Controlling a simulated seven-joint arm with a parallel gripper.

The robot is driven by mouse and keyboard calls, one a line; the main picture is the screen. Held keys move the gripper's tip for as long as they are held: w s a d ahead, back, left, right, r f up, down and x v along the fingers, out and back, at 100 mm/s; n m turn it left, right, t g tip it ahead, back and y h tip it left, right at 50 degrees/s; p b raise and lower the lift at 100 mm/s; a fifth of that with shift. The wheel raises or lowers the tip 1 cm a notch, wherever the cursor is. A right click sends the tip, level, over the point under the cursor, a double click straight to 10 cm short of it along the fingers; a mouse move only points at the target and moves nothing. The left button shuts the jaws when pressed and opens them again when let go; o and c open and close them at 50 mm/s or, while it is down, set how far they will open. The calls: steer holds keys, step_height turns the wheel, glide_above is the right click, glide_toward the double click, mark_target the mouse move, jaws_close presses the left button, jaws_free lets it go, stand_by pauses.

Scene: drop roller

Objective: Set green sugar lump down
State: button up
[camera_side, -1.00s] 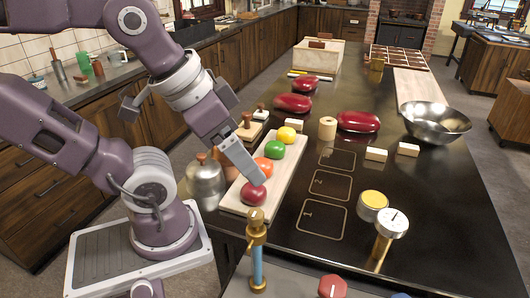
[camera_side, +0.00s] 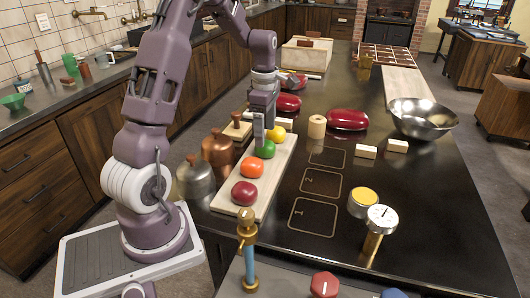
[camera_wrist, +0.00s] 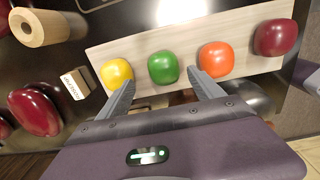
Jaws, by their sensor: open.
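The green sugar lump (camera_side: 265,149) sits on a pale wooden board (camera_side: 280,166), between an orange lump (camera_side: 252,168) and a yellow lump (camera_side: 277,134). A dark red lump (camera_side: 244,193) is at the board's near end. My gripper (camera_side: 261,140) points down over the board at the green lump. In the wrist view, my gripper (camera_wrist: 164,84) is open, and the green lump (camera_wrist: 163,67) shows in the gap between the two fingers, with no visible contact. The board's surface also shows in the wrist view (camera_wrist: 135,50).
Outlined squares, two readable as 1 (camera_side: 313,218) and 2 (camera_side: 321,182), lie empty right of the board. A wooden roll (camera_side: 317,127), white blocks (camera_side: 366,151), a yellow-topped tin (camera_side: 363,202) and a gauge (camera_side: 382,218) stand around.

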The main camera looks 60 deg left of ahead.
steer(key=f, duration=0.5)
steer(key=shift+s+d, duration=0.2)
steer(key=shift+d, duration=0.05)
steer(key=shift+r, duration=0.1)
jaws_close()
steer(key=r, duration=0.6)
steer(key=d+r, duration=0.1)
steer(key=r, duration=0.2)
steer(key=shift+w+r, duration=0.2)
steer(key=shift+r, duration=0.2)
steer(key=w+d, duration=0.2)
steer(key=d, duration=1.2)
glide_above(315, 216)
steer(key=f, duration=0.1)
steer(key=shift+m, duration=0.3)
step_height(315, 216, down, 10)
steer(key=shift+d+f, duration=0.1)
steer(key=shift+f, duration=0.05)
